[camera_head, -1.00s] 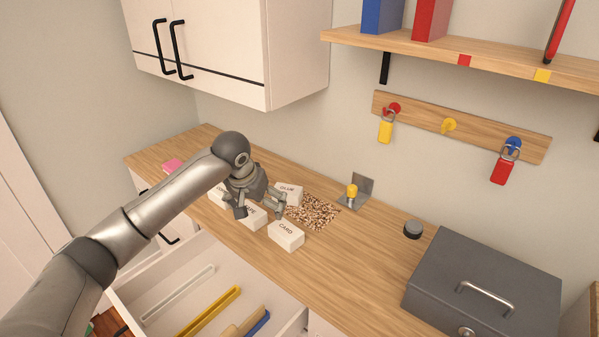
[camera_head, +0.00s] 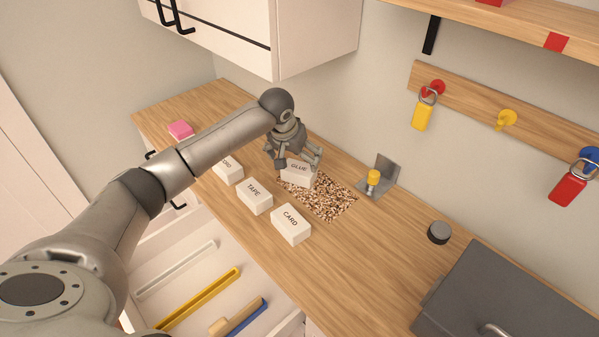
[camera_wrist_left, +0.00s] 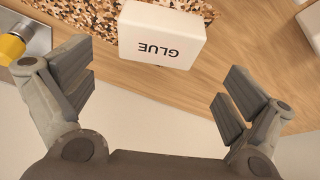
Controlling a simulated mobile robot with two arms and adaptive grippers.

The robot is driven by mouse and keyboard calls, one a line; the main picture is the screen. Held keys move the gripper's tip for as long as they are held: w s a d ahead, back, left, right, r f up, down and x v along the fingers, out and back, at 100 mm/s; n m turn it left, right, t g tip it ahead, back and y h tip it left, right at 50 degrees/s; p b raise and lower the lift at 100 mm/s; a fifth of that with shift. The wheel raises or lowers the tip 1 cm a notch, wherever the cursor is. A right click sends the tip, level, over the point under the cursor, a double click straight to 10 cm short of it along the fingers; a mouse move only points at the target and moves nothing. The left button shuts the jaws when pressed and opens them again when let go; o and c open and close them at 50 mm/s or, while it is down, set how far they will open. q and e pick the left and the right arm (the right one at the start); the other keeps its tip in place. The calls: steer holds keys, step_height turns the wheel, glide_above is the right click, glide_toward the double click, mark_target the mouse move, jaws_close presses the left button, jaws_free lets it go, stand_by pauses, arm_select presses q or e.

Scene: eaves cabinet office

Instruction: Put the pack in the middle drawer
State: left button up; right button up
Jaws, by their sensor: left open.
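Several white packs lie on the wooden counter. The GLUE pack (camera_head: 299,177) is at the edge of a speckled patch; the TAPE pack (camera_head: 254,196), the CARD pack (camera_head: 290,224) and a partly hidden pack (camera_head: 229,170) lie nearer the front. My left gripper (camera_head: 295,163) is open just behind and above the GLUE pack. In the left wrist view the GLUE pack (camera_wrist_left: 162,36) appears ahead of and between the spread fingers (camera_wrist_left: 156,88), with clear gaps on both sides. An open drawer (camera_head: 190,284) below the counter has white, yellow and blue strips inside. My right gripper is not in view.
A metal bracket (camera_head: 386,168) with a yellow knob stands right of the speckled patch (camera_head: 328,198). A dark round object (camera_head: 438,232) and a grey box (camera_head: 490,290) are farther right. A wall cabinet (camera_head: 290,35) hangs above. A pink block (camera_head: 181,130) lies far left.

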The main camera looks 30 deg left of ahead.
mark_target(299, 168)
arm_select(q)
steer(key=shift+p+x, duration=0.3)
steer(key=shift+x, duration=2.35)
steer(key=shift+s+d, duration=0.1)
steer(key=shift+s, duration=0.05)
steer(key=c, duration=0.9)
steer(key=shift+c, duration=0.2)
steer(key=shift+r, duration=0.1)
